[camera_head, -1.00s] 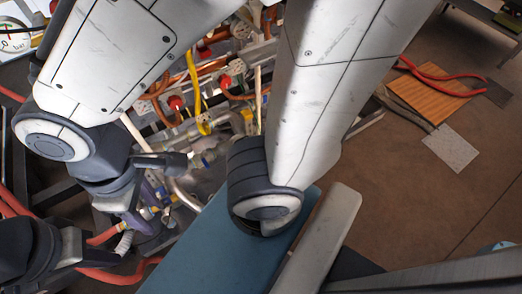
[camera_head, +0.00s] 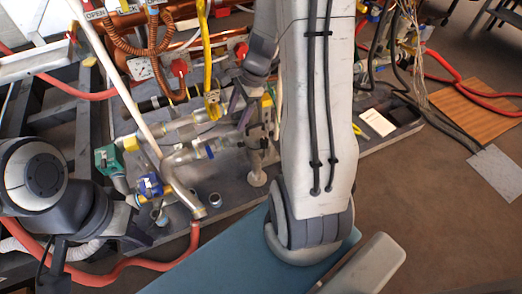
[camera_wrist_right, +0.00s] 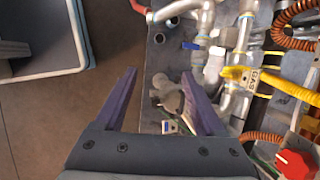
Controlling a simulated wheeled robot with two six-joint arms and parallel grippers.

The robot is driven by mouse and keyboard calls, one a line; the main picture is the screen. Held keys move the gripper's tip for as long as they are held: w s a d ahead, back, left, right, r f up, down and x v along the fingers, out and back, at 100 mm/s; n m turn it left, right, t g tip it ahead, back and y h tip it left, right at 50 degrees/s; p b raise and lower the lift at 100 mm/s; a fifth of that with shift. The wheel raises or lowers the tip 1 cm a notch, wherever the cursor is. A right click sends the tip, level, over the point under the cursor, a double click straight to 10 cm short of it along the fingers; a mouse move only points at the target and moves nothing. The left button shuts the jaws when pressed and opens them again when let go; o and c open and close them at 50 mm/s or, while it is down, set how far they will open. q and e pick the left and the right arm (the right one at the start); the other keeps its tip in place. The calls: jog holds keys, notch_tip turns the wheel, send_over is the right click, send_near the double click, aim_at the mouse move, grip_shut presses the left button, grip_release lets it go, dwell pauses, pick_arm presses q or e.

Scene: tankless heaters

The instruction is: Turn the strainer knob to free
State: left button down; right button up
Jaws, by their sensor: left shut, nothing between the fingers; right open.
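A grey metal fitting with a rounded, flared end stands on the grey base panel in the right wrist view (camera_wrist_right: 167,94), and probably the same piece shows in the head view (camera_head: 257,176). I cannot tell for certain that it is the strainer knob. My right gripper (camera_wrist_right: 158,82) is open, its purple fingers on either side of that fitting, with no clear contact. In the head view the right gripper (camera_head: 239,104) is partly hidden by its own arm and the pipes.
A blue valve (camera_head: 150,186) and a green fitting (camera_head: 107,160) stand left of the fitting. Red knobs (camera_head: 180,67), a yellow gas pipe (camera_head: 204,45) and copper coils crowd behind. A red hose (camera_head: 130,268) curves in front.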

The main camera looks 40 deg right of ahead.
aim_at(265, 140)
jog(key=s+d+f+m+t+b, duration=0.2)
jog(key=d+f+m+b, duration=0.3)
jog(key=d+f+m, duration=0.55)
jog(key=w+f+b, duration=0.1)
jog(key=f, duration=0.2)
jog(key=w+f+n+b, duration=0.1)
jog(key=f+b, duration=0.1)
jog(key=f, duration=0.2)
jog(key=f+n+b, duration=0.1)
jog(key=f, duration=0.2)
jog(key=shift+w+f+g+h+b, duration=0.3)
jog(key=shift+w+f+b, duration=0.05)
jog(key=shift+w+b, duration=0.05)
pick_arm(q)
notch_tip(265, 140, down, 12)
